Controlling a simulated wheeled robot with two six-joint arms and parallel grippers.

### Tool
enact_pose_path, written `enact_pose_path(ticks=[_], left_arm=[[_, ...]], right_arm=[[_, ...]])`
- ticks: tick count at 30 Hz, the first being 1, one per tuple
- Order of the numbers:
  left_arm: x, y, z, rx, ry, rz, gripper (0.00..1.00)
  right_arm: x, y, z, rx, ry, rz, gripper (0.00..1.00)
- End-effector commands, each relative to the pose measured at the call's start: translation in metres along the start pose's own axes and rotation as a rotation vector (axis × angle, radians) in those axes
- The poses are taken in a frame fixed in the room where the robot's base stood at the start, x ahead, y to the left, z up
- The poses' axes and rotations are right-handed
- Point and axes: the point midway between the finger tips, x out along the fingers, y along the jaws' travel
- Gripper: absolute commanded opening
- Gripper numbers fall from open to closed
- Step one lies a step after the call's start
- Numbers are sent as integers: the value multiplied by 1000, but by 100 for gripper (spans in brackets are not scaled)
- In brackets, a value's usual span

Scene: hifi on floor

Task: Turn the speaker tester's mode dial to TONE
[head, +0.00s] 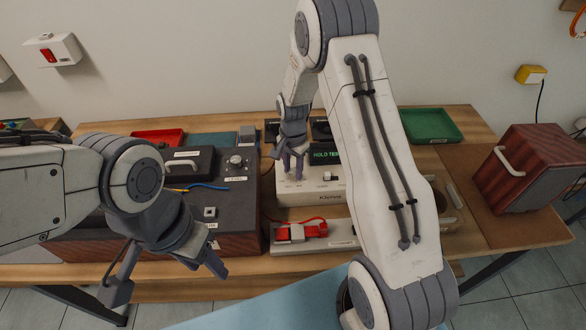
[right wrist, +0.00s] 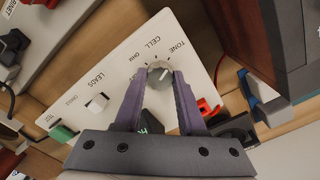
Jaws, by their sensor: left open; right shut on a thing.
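The speaker tester (head: 310,198) is a cream box on the bench with a green lit display (head: 325,155), whose visible text starts "HOLD". In the right wrist view its white panel (right wrist: 120,85) carries the words OHM, CELL and TONE around the grey mode dial (right wrist: 159,75). My right gripper (right wrist: 159,82) has its two purple fingers on either side of the dial, closed on it. I cannot tell for sure which word the dial's mark faces. In the head view the right gripper (head: 294,170) is at the tester's left part and hides the dial. My left gripper (head: 168,278) is open and empty near the bench's front edge.
A dark unit with a silver knob (head: 235,162) stands left of the tester. A grey fixture with a red clip (head: 308,229) lies in front. A wood-sided box (head: 530,165) stands at right. Red (head: 157,137) and green (head: 430,125) trays are at the back.

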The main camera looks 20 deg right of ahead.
Motion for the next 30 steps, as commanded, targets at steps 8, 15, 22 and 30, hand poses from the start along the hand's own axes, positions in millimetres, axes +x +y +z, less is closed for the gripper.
enact_pose_path(ticks=[8, 15, 22, 30], left_arm=[[0, 0, 0, 0, 0, 0, 50], [0, 0, 0, 0, 0, 0, 50], [5, 0, 0, 0, 0, 0, 50], [11, -1, 1, 0, 0, 0, 50]], right_arm=[[-1, -1, -1, 1, 2, -3, 70], [-1, 0, 0, 0, 1, -2, 70], [-28, -1, -1, 0, 4, -6, 70], [-81, -1, -1, 1, 5, -7, 70]])
